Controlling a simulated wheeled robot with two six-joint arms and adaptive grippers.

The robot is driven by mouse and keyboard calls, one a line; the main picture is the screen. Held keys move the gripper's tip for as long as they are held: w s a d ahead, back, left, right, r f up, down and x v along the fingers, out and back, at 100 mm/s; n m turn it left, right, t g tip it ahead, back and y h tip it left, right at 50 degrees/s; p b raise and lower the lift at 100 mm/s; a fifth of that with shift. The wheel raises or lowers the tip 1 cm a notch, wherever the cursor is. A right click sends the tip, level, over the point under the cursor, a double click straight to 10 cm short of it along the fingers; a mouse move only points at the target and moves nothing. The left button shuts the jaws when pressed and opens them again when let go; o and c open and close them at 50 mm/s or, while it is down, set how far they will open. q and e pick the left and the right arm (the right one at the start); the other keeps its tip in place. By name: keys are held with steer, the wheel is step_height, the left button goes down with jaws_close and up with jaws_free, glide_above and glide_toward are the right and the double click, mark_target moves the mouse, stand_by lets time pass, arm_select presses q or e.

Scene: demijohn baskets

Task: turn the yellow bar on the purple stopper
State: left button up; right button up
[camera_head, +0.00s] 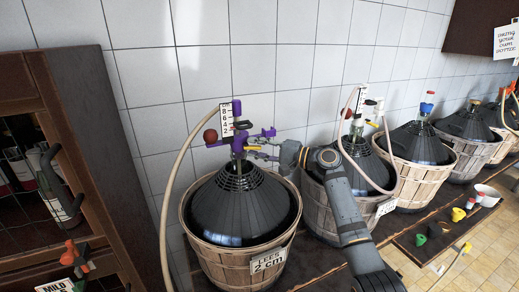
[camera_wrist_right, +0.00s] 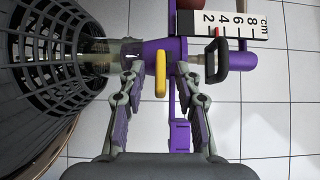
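The purple stopper (camera_head: 238,141) sits in the neck of the dark demijohn (camera_head: 240,205) in the nearest basket. It also shows in the right wrist view (camera_wrist_right: 168,48), where the demijohn's neck lies to the left. The yellow bar (camera_wrist_right: 160,73) on the stopper stands lengthwise in that picture. My right gripper (camera_head: 265,151) has come in from the right beside the stopper. In its wrist view the gripper (camera_wrist_right: 160,68) is open, with one finger on each side of the yellow bar and gaps between. My left gripper is not in view.
A black handle (camera_wrist_right: 212,53) and a white scale (camera_wrist_right: 232,26) are close to the right finger. A red ball (camera_head: 210,136) and a pale hose (camera_head: 176,185) are left of the stopper. More baskets stand right; a wooden cabinet (camera_head: 95,130) stands left.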

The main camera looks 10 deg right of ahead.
steer(key=v, duration=1.2)
